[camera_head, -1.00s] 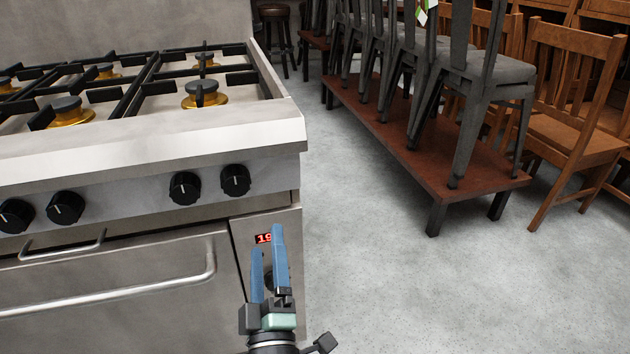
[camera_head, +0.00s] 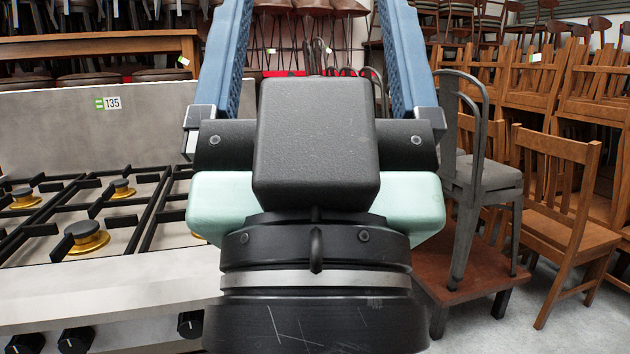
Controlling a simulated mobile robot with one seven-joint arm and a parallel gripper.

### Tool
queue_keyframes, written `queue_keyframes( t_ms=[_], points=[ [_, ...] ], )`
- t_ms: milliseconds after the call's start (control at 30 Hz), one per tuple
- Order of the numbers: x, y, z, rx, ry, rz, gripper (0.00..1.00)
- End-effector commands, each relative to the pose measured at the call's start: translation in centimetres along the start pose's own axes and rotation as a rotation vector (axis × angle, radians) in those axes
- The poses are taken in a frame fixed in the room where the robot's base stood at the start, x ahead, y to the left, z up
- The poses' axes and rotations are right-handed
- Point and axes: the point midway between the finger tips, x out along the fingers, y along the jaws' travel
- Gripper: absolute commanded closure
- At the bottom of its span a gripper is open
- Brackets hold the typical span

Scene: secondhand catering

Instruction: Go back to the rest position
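My gripper (camera_head: 315,60) fills the middle of the head view, raised close to the camera and pointing up. Its two blue fingers stand wide apart, with nothing held between them. The fingertips run past the top edge of the picture. Its black and pale green body hides much of the middle of the scene. The steel stove (camera_head: 100,310) is at the left, behind and below my gripper. My gripper looks clear of it.
Black knobs (camera_head: 75,340) line the stove front, and burners (camera_head: 87,236) sit on its top. Grey metal chairs (camera_head: 485,175) stand on a low brown table (camera_head: 468,270) at the right. A wooden chair (camera_head: 555,210) stands beside them. Grey floor (camera_head: 585,325) shows at lower right.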

Motion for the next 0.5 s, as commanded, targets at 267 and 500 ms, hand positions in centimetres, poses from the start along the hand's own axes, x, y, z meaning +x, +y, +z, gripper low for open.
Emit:
queue_keyframes(
  t_ms=[267,500],
  points=[
    [7.5,-0.1,-7.0,-0.001,-0.001,-0.001,0.14],
    [12.8,-0.1,-12.0,-0.001,-0.001,-0.002,0.14]
  ],
)
